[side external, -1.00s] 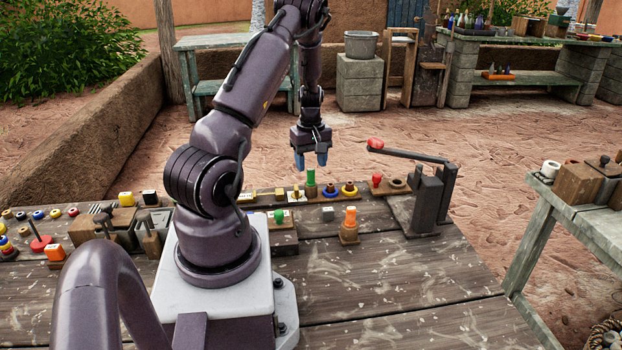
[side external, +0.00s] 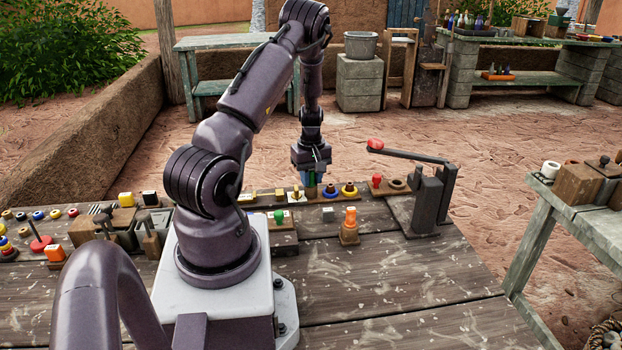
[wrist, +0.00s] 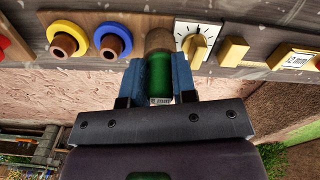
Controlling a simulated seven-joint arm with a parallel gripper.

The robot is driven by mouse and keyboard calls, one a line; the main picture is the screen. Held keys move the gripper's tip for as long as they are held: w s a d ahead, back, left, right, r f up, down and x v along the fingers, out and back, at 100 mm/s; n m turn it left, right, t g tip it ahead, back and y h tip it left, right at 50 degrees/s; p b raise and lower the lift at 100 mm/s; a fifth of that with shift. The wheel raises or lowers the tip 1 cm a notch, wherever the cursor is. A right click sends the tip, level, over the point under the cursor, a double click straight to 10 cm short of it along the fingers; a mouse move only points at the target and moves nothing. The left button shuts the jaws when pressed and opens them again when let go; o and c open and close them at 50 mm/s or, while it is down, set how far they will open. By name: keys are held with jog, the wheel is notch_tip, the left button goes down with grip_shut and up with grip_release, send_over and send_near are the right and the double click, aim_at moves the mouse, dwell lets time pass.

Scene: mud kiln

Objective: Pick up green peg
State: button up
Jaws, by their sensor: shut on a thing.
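The green peg (wrist: 159,76) stands between the blue fingertips of my gripper (wrist: 159,80) in the wrist view, with a finger against each side. My gripper is shut on it. The peg's end meets a round wooden holder (wrist: 159,41) on the long wooden board. In the side view my gripper (side external: 311,181) is low over the board, and the peg is mostly hidden by the fingers. I cannot tell whether the peg has left its holder.
Blue-ringed (wrist: 113,41) and yellow-ringed (wrist: 66,40) pegs stand beside the holder. A white dial (wrist: 197,41) is on its other side. An orange peg in a wooden block (side external: 350,226) stands nearer the front. A red-handled lever press (side external: 428,188) stands to the right.

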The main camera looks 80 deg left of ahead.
jog(key=shift+r, duration=0.45)
notch_tip(320, 180, up, 2)
jog(key=shift+r, duration=0.1)
jog(key=s+d+r, duration=0.6)
jog(key=d+r, duration=0.4)
jog(key=d, duration=0.2)
jog(key=shift+s+d, duration=0.2)
jog(key=shift+d, duration=0.05)
